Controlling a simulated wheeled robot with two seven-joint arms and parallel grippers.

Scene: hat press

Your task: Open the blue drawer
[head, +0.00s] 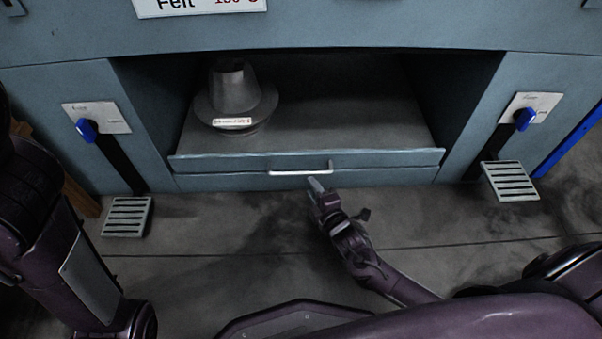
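The blue drawer (220,181) is a low blue-grey front at the bottom of the machine, below an open recess. It looks closed. Its light metal bar handle (300,172) is near the middle of the front. My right gripper (315,183) is just below and in front of the handle, its fingertips pointing up toward it. I cannot tell whether it touches the handle or how far its fingers are apart. My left arm shows at the left edge, but its gripper is not visible.
A grey hat-shaped form (232,90) with a label stands in the recess on the left. Foot pedals stand at the left (127,216) and right (510,181), below blue-knobbed levers. The dark floor in front of the drawer is clear apart from my own parts.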

